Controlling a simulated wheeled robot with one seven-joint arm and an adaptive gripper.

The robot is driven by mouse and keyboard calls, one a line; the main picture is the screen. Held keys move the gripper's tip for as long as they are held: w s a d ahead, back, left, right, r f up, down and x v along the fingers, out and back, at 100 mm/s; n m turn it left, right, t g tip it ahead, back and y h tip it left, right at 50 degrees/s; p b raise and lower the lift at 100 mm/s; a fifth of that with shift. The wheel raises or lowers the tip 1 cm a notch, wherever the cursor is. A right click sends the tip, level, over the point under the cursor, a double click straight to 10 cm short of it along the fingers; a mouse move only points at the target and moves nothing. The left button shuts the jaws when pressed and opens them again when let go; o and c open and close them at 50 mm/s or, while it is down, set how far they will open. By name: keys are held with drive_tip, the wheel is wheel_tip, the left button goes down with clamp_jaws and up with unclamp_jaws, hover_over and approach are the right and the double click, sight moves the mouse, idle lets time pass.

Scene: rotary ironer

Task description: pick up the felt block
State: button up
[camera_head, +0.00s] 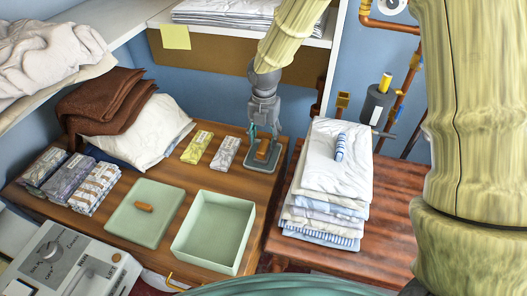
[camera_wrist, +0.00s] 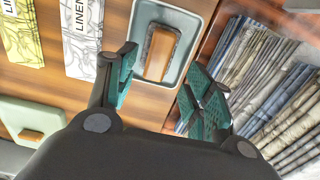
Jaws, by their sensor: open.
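The block that I take for the felt block (camera_head: 262,150) has an orange-brown top and sits in a small grey tray (camera_head: 250,168) at the right end of the wooden table. In the wrist view the block (camera_wrist: 160,52) lies in the tray (camera_wrist: 186,28), ahead of the fingertips. My gripper (camera_head: 263,133) points down above the tray and partly covers it in the head view. The block's underside is hidden.
Yellow (camera_head: 196,147) and white packets (camera_head: 225,153) lie left of the tray. A green open box (camera_head: 215,231) and a lid with a brown knob (camera_head: 150,190) lie nearer. A folded linen stack (camera_head: 325,185) with a striped roll (camera_head: 340,147) stands close on the right.

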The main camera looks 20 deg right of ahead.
sight(263, 145)
drive_tip(key=f, duration=0.1)
drive_tip(key=w+f+p, duration=0.1)
drive_tip(key=f, duration=0.1)
drive_tip(key=shift+f, duration=0.2)
drive_tip(key=shift+s+f, duration=0.4)
drive_tip(key=shift+f, duration=0.15)
drive_tip(key=shift+w+f, duration=0.4)
drive_tip(key=shift+f, duration=0.4)
drive_tip(key=shift+s+r, duration=0.2)
drive_tip(key=shift+s, duration=0.05)
drive_tip(key=shift+c, duration=0.2)
drive_tip(key=shift+w, duration=0.1)
drive_tip(key=c, duration=1.1)
